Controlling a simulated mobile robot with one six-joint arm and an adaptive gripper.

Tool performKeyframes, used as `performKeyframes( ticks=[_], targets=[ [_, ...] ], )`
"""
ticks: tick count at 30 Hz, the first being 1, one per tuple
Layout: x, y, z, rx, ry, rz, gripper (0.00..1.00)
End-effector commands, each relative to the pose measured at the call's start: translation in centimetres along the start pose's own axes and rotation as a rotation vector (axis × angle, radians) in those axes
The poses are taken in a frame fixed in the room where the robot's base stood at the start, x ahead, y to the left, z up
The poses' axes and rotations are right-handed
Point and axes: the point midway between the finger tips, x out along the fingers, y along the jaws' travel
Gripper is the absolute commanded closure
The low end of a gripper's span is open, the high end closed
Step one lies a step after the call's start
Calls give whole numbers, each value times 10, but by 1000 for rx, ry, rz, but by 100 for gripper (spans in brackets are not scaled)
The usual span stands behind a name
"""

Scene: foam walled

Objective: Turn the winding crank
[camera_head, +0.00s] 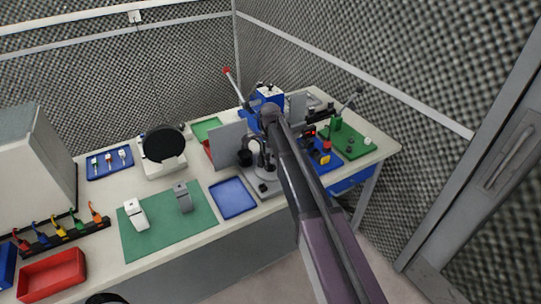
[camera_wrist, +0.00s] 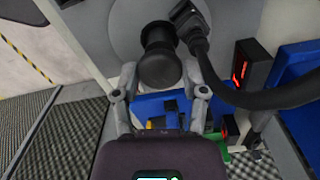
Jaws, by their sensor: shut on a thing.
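In the wrist view, a black cylindrical knob (camera_wrist: 158,52) stands out in front of a round grey disc (camera_wrist: 124,28); I take it for the crank's handle. My gripper (camera_wrist: 160,74) has one finger on each side of the knob's near end and is shut on it. The exact contact at the fingertips is hard to see. In the head view, my arm crosses the bench from the lower right and covers much of this area, so the crank and fingers cannot be clearly made out there.
A red-lit display (camera_wrist: 241,68) and thick black cable (camera_wrist: 270,95) are close right of the knob. A grey upright panel (camera_head: 228,143), blue tray (camera_head: 232,197) and green mat (camera_head: 160,236) are left of my arm. A green board (camera_head: 350,143) is to its right.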

Motion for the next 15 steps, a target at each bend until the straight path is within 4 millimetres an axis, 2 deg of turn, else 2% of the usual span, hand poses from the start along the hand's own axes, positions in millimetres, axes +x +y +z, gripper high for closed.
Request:
performKeyframes(
  ticks=[15],
  targets=[
    [0, 1, -2, -258, 3, 2, 92]
  ],
)
